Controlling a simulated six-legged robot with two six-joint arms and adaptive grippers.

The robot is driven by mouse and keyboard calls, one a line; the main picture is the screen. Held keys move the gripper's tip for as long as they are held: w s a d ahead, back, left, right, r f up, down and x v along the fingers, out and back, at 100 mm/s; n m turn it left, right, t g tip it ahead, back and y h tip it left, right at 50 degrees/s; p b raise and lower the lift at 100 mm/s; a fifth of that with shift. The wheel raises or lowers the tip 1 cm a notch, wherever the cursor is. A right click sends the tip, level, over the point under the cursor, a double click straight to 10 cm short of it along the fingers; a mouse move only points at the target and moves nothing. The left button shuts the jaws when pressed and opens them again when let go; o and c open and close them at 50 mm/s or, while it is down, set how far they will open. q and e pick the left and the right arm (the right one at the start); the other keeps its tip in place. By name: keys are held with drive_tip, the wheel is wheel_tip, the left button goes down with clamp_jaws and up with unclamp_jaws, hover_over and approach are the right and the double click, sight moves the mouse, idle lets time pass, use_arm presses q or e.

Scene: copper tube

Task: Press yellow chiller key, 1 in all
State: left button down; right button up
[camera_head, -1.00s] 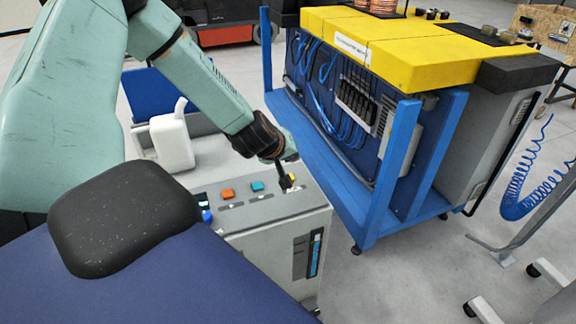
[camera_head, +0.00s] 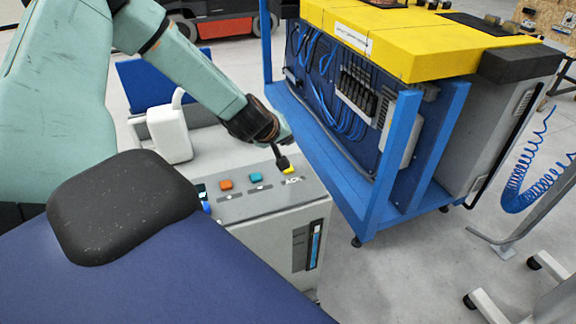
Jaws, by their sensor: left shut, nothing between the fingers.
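The grey chiller box (camera_head: 262,208) stands at the centre with a sloped key panel on top. On the panel sit an orange key (camera_head: 226,184), a teal key (camera_head: 256,177) and the yellow key (camera_head: 290,170) at the right end. My left gripper (camera_head: 283,163) comes down from the upper left, shut and empty, its dark fingertips right at the upper left edge of the yellow key. I cannot tell whether they touch it or hover just over it. My right gripper is not in view.
A blue-framed machine with a yellow top (camera_head: 420,50) stands close on the right. A coiled blue hose (camera_head: 522,185) hangs at far right. Grey floor (camera_head: 400,270) is open at the front right.

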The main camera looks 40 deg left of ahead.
use_arm(q)
wheel_tip(320, 180, down, 2)
drive_tip(key=shift+s+d+b, duration=0.1)
drive_tip(key=shift+b, duration=0.7)
drive_tip(key=f+b, duration=0.3)
drive_tip(key=shift+a+f, duration=0.2)
drive_tip(key=shift+f, duration=0.05)
drive_tip(key=shift+d+f+b, duration=0.15)
drive_tip(key=shift+f+b, duration=0.5)
drive_tip(key=shift+b, duration=0.1)
drive_tip(key=shift+f+b, duration=0.3)
drive_tip(key=shift+f, duration=0.15)
